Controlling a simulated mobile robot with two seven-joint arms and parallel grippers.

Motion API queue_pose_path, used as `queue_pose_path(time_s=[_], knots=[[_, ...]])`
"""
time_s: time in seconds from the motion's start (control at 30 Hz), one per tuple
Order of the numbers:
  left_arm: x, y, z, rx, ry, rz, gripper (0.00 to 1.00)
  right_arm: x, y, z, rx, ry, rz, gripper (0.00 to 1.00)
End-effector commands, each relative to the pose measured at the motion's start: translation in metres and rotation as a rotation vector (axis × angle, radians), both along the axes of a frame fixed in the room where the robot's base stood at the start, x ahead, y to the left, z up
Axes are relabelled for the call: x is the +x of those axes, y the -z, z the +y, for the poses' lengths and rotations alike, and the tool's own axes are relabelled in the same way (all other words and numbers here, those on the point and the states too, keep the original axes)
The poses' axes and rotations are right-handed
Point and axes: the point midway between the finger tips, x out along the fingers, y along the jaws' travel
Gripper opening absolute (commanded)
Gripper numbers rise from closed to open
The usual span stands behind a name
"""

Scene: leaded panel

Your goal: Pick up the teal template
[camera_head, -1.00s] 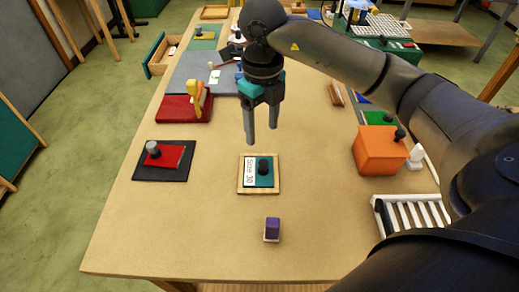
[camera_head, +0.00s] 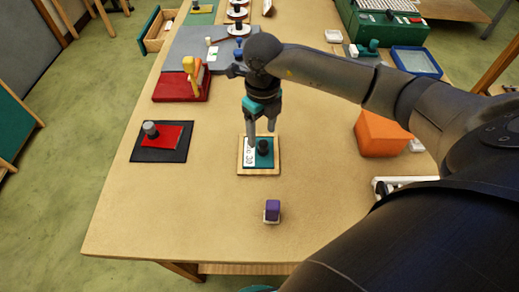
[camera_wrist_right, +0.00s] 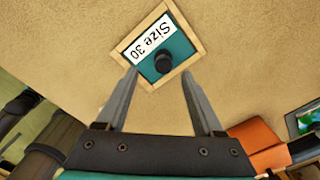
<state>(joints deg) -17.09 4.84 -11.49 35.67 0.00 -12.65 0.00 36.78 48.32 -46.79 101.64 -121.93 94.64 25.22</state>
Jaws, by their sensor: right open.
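The teal template (camera_head: 265,160) has a dark round knob and lies flat in a light wooden frame (camera_head: 258,173) on the table, beside a white "Size 30" label (camera_head: 249,152). My right gripper (camera_head: 260,138) is open and empty, its fingers pointing down just above the template, near the knob. In the right wrist view the teal template (camera_wrist_right: 181,45), its knob (camera_wrist_right: 163,62) and the label (camera_wrist_right: 151,40) show ahead of the open fingertips (camera_wrist_right: 160,72). The knob appears between the finger lines, slightly beyond the tips. My left gripper is not in view.
A purple block (camera_head: 272,210) stands in front of the frame. A red plate with a knob (camera_head: 166,137) on a dark mat lies left. An orange block (camera_head: 380,135) stands right, partly behind my arm. Bare table surrounds the frame.

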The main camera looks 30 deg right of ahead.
Motion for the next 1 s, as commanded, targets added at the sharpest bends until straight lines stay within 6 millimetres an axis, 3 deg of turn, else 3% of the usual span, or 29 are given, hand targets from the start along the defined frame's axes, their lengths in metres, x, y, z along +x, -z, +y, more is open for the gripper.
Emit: queue_pose_path(time_s=[0.27,0.57,1.0], knots=[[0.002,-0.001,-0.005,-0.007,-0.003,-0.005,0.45,0.002,0.039,-0.004,0.000,0.000,0.003,0.69],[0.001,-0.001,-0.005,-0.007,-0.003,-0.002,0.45,0.003,0.043,-0.005,-0.001,-0.001,0.001,0.68],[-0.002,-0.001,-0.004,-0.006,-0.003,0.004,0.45,0.003,0.042,-0.005,-0.001,-0.001,0.001,0.18]])
